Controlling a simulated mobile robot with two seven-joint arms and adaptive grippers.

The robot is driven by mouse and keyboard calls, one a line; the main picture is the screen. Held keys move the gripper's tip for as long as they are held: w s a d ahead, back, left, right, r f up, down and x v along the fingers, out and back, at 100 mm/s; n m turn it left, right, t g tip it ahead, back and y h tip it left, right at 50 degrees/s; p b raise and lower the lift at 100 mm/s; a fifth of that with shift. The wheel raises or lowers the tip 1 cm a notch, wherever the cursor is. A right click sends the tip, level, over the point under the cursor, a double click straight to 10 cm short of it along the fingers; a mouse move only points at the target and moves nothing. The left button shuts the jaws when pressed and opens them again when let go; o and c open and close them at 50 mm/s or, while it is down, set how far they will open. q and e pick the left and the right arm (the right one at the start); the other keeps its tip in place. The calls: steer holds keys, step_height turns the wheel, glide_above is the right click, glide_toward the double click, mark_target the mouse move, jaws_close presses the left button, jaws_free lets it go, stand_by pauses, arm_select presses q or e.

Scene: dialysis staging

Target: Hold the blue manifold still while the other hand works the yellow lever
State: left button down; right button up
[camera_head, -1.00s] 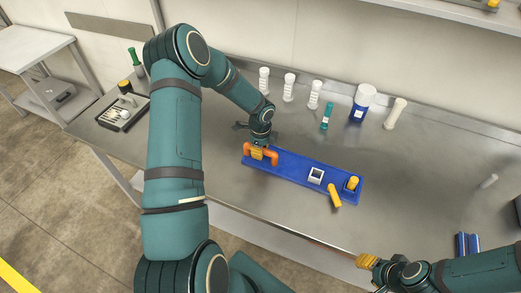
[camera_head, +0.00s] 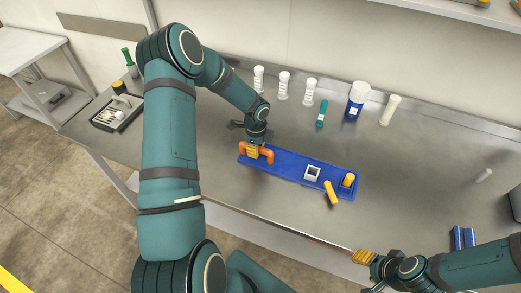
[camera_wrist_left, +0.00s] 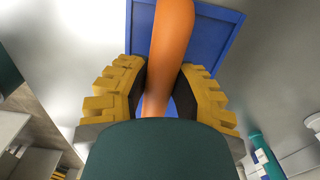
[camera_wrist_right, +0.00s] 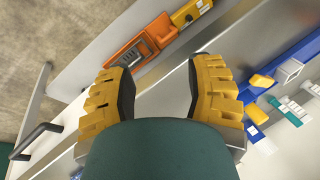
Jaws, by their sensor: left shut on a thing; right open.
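The long blue manifold (camera_head: 287,165) lies on the steel bench, with an orange handle (camera_head: 269,153) at its left end. My left gripper (camera_head: 254,150) is shut on this handle; the left wrist view shows the orange bar (camera_wrist_left: 168,45) between its yellow fingers. The yellow lever (camera_head: 331,192) sticks out over the manifold's front edge near its right part. It also shows in the right wrist view (camera_wrist_right: 262,80). My right gripper (camera_head: 365,257) is open and empty by the bench's front edge, apart from the lever. The right wrist view shows its spread fingers (camera_wrist_right: 162,85).
On the manifold are a white square socket (camera_head: 312,173) and a yellow knob (camera_head: 349,179). White ribbed cylinders (camera_head: 283,85), a teal tube (camera_head: 321,113) and a blue jar (camera_head: 356,100) stand behind. Blue blocks (camera_head: 463,238) lie at right. Bench between them is clear.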

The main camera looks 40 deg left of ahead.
mark_target(334, 198)
steer(key=w+a+r+n, duration=0.1)
steer(key=w+a+n, duration=0.1)
steer(key=w+a+n+g, duration=0.1)
steer(key=w+a+n, duration=0.1)
steer(key=w+a, duration=0.1)
steer(key=w+a+r+n+g, duration=0.1)
steer(key=w+a+n, duration=0.1)
steer(key=w+a, duration=0.1)
steer(key=shift+w+a+r, duration=0.2)
steer(key=shift+r, duration=0.15)
steer(key=w+a+r+n+h, duration=0.4)
steer(key=w+a+r+n, duration=0.15)
steer(key=a+r, duration=0.3)
steer(key=f, duration=1.2)
steer(key=shift+w, duration=0.25)
steer(key=shift+o, duration=0.2)
jaws_close()
